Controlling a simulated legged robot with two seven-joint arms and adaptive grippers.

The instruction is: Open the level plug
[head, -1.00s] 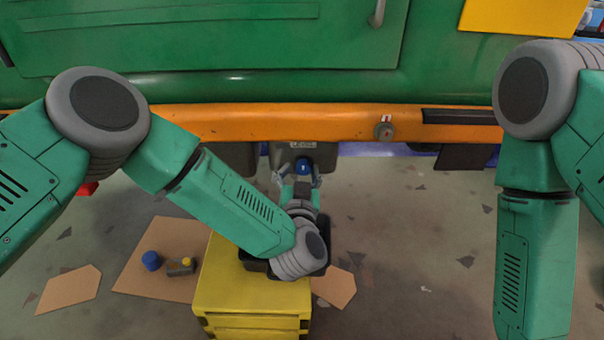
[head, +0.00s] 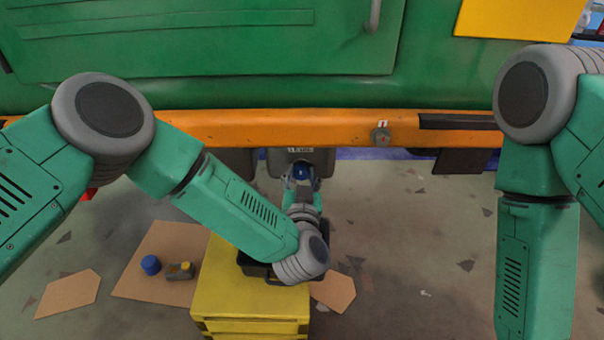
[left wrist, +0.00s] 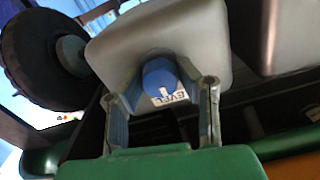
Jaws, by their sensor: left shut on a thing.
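The level plug is a round blue cap (head: 301,172) on a grey housing marked with a level label, under the orange beam of the green vehicle. It also shows in the left wrist view (left wrist: 160,77), against a pale grey block (left wrist: 185,35). My left gripper (head: 301,180) is shut on the blue plug, with one finger on each side of it. In the left wrist view the fingers (left wrist: 161,95) flank the cap, and part of a white label shows between them. My right arm hangs at the right; its gripper is out of view.
A yellow box (head: 235,285) with a black tray stands below my left arm. A blue cap (head: 150,265) and a small yellow-capped item (head: 180,271) lie on cardboard (head: 140,285). The orange beam (head: 240,125) runs above the plug.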

